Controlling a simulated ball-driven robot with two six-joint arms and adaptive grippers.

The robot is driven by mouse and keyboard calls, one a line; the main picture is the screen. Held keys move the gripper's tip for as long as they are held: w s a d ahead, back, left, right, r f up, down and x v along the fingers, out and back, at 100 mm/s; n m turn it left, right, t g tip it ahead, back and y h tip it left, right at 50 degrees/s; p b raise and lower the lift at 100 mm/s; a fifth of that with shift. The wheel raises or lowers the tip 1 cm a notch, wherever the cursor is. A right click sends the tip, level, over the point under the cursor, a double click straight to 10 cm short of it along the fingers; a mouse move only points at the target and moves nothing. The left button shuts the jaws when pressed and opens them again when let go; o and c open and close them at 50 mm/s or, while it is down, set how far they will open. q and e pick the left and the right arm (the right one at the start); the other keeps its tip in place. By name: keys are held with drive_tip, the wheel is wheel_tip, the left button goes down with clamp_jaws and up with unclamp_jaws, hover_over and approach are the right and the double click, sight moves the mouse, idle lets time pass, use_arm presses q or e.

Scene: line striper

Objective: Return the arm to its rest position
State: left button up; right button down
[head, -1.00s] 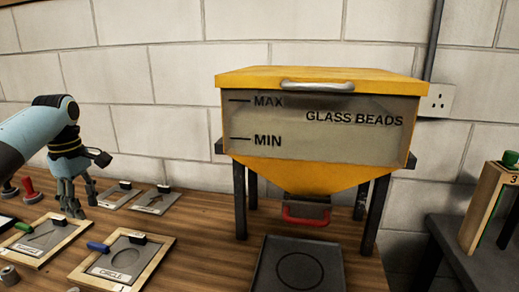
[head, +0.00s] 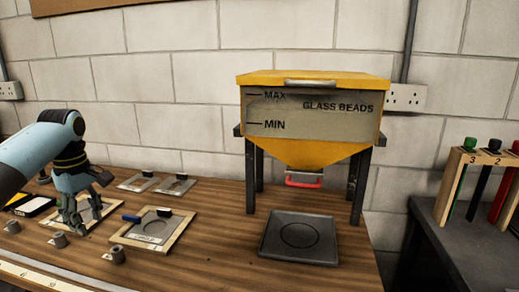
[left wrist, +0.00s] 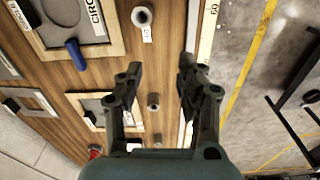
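My left arm comes in from the left in the head view. Its gripper (head: 76,222) hangs over the left part of the wooden table (head: 215,235), in front of a framed stencil plate. In the left wrist view the two fingers of the left gripper (left wrist: 160,75) are spread apart with nothing between them. The tabletop and a small grey weight (left wrist: 153,102) show below the gap. My right gripper is not in view.
A glass bead hopper (head: 312,110) with a red handle stands above a dark square tray (head: 299,262). Framed stencil plates (head: 153,230) and small grey weights (head: 117,256) lie near the left gripper. A rack (head: 453,187) of coloured handles stands on the right bench.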

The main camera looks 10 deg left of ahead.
use_arm(q)
drive_tip(key=s+d+f+m, duration=0.3)
drive_tip(key=s, duration=0.1)
drive_tip(key=s+d+f+m, duration=0.3)
drive_tip(key=s+d+f, duration=0.1)
drive_tip(key=shift+f+t+y, duration=0.1)
drive_tip(key=shift+t+y, duration=0.3)
drive_tip(key=s+d+r+m+t, duration=0.1)
drive_tip(key=s+d+r+m, duration=0.35)
drive_tip(key=s, duration=0.75)
drive_tip(key=s+d+r+m+t, duration=0.1)
drive_tip(key=s+d+m+t, duration=0.1)
drive_tip(key=s+d+m, duration=0.7)
drive_tip(key=s+a+f+n+g+b, duration=0.1)
drive_tip(key=s+a+f+b, duration=0.15)
drive_tip(key=f, duration=0.95)
drive_tip(key=s+a+f+n+b, duration=0.1)
drive_tip(key=f+b, duration=0.2)
drive_tip(key=f, duration=0.9)
drive_tip(key=s+a+f+n+g+b, duration=0.1)
drive_tip(key=f+b, duration=0.2)
drive_tip(key=f, duration=0.9)
drive_tip(key=s+a+f+g+b, duration=0.1)
drive_tip(key=s+f+b, duration=0.6)
drive_tip(key=s+f, duration=1.1)
wheel_tip(320, 180, down, 4)
drive_tip(key=shift+s+f, duration=0.1)
drive_tip(key=shift+s, duration=0.1)
